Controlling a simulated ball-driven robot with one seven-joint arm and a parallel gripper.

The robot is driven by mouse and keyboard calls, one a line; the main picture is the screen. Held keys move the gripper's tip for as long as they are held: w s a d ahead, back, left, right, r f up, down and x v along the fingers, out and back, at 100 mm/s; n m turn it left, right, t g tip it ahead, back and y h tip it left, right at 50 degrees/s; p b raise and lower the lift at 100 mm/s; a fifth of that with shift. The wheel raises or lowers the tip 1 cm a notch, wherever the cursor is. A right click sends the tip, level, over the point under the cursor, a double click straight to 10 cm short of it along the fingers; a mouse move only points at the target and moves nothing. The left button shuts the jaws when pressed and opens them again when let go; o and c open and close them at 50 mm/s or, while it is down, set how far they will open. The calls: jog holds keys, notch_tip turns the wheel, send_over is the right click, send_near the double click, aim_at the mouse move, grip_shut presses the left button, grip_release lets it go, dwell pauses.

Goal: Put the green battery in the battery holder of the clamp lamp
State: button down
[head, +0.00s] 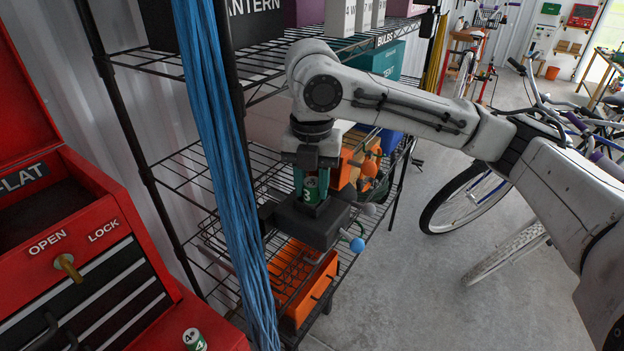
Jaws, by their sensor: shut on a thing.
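My gripper (311,184) points down over the wire shelf in the middle of the head view. Its two teal fingers are shut on a green battery (311,191) with a pale mark on its side. The battery is upright, at the top of a dark box-like holder (303,222). Its lower end is hidden by the holder, so I cannot tell how deep it sits. I cannot clearly make out the rest of the clamp lamp.
The black wire shelf (190,165) holds boxes and orange bins (300,285). Blue cords (215,130) hang in front of it. Levers with blue (357,245) and orange knobs stick out beside the holder. A red toolbox (75,240) is at left; bicycles (480,195) stand at right.

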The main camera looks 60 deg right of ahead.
aim_at(312, 181)
jog(key=shift+f, duration=0.15)
jog(key=c, duration=0.8)
grip_release()
notch_tip(312, 181, up, 12)
jog(key=shift+r+b, duration=0.2)
jog(key=shift+b, duration=0.45)
